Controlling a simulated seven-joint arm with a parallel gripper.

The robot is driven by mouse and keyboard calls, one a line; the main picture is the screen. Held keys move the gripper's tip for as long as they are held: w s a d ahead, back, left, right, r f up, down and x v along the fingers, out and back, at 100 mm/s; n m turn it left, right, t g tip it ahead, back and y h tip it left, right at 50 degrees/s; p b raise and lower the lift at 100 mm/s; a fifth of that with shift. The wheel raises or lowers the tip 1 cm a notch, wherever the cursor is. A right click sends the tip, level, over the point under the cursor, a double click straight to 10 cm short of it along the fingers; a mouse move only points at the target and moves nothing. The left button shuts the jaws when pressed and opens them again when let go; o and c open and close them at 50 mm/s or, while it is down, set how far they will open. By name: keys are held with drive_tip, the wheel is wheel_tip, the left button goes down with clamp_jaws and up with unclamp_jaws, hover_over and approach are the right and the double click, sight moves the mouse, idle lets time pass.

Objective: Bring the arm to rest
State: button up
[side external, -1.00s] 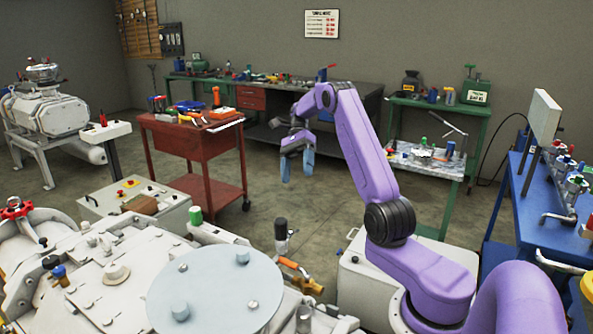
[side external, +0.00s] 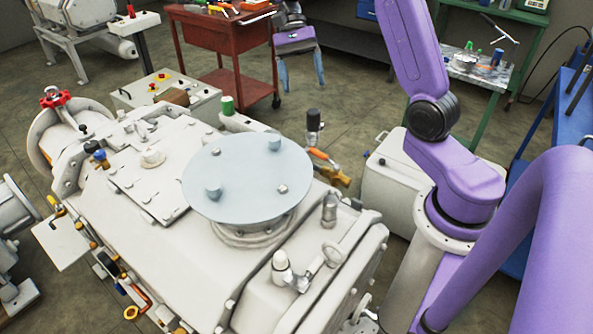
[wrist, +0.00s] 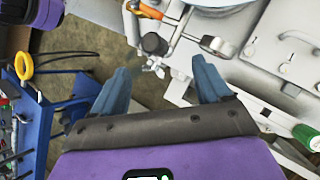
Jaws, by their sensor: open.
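My gripper (side external: 300,72) is open and empty, with its blue fingers pointing down, in the upper middle of the side external view. It hangs in the air beyond the white vacuum machine (side external: 130,235) and apart from it. In the wrist view my gripper (wrist: 162,85) shows two blue fingers spread wide with nothing between them. My purple arm stands at the right of the side external view, and its upper part is cut off by the top edge.
A round pale plate (side external: 245,178) with several knobs sits on the machine. An orange-handled valve (side external: 322,158) juts from its side. A red tool cart (side external: 225,40) stands behind. A blue bench (side external: 575,110) is at the right.

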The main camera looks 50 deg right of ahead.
drive_tip(key=s+a+n+t+h, duration=0.2)
drive_tip(key=s+a+n+h, duration=0.2)
drive_tip(key=s+a+n, duration=0.7)
drive_tip(key=s+a+f+n+t, duration=0.1)
drive_tip(key=s+n+t, duration=0.1)
drive_tip(key=s+n, duration=0.4)
drive_tip(key=s+a+f+n+t, duration=0.1)
drive_tip(key=s+n+t, duration=0.1)
drive_tip(key=s+n, duration=0.5)
drive_tip(key=shift+s+f, duration=0.35)
drive_tip(key=shift+s, duration=0.5)
